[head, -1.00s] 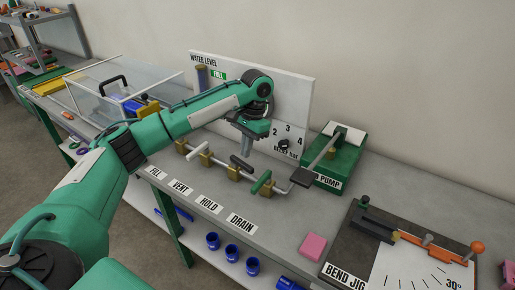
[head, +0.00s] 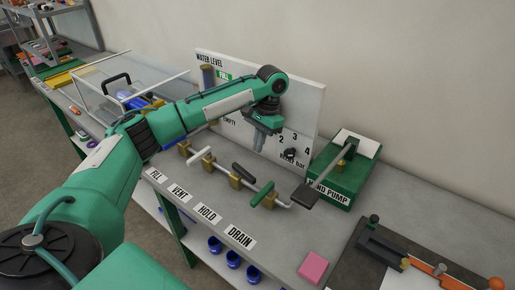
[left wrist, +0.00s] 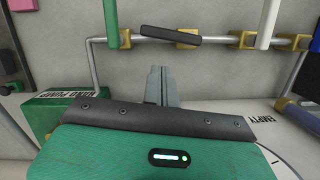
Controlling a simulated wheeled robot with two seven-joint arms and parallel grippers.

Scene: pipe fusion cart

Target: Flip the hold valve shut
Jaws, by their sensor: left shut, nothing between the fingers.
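The hold valve has a black handle (head: 243,171) on a brass body (head: 236,183), above the HOLD label (head: 208,212). The black handle lies along the pipe in both views, and also shows in the left wrist view (left wrist: 171,35). The green drain handle (head: 262,194) and white vent handle (head: 200,154) stand across the pipe. My left gripper (head: 259,148) is shut and empty, pointing down behind the black handle and apart from it. In the left wrist view its closed fingers (left wrist: 158,72) sit just short of the handle. My right gripper is not in view.
The level and pressure panel (head: 310,110) stands close behind my gripper. The green hand pump (head: 340,180), with its lever, is to the right. A pink block (head: 313,267) lies near the front edge. A clear box (head: 110,95) stands at the left.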

